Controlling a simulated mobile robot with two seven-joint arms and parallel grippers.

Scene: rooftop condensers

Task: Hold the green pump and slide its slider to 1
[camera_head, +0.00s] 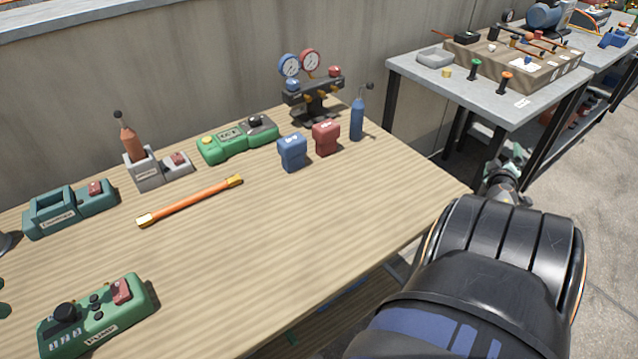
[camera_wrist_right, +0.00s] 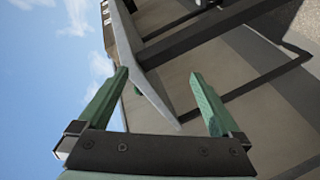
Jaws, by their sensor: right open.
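The green pump (camera_head: 95,318) lies on the wooden table at the lower left of the head view, with a "Pump" label on its front. It has a black knob, small dark buttons and a red block (camera_head: 121,291) on top; I cannot read a slider scale. My right gripper (camera_head: 510,160) is beyond the table's right edge, far from the pump. The right wrist view shows its two green fingers (camera_wrist_right: 160,95) spread apart with nothing between them. Small dark and green pieces at the head view's left edge may be my left gripper; its jaws cannot be made out.
On the table (camera_head: 250,250) are a teal holder (camera_head: 60,213), an orange bar (camera_head: 190,200), another green device (camera_head: 238,138), blue (camera_head: 292,152) and red (camera_head: 326,138) blocks, and a gauge manifold (camera_head: 313,92). A grey table (camera_head: 480,85) stands right. The wooden table's middle is clear.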

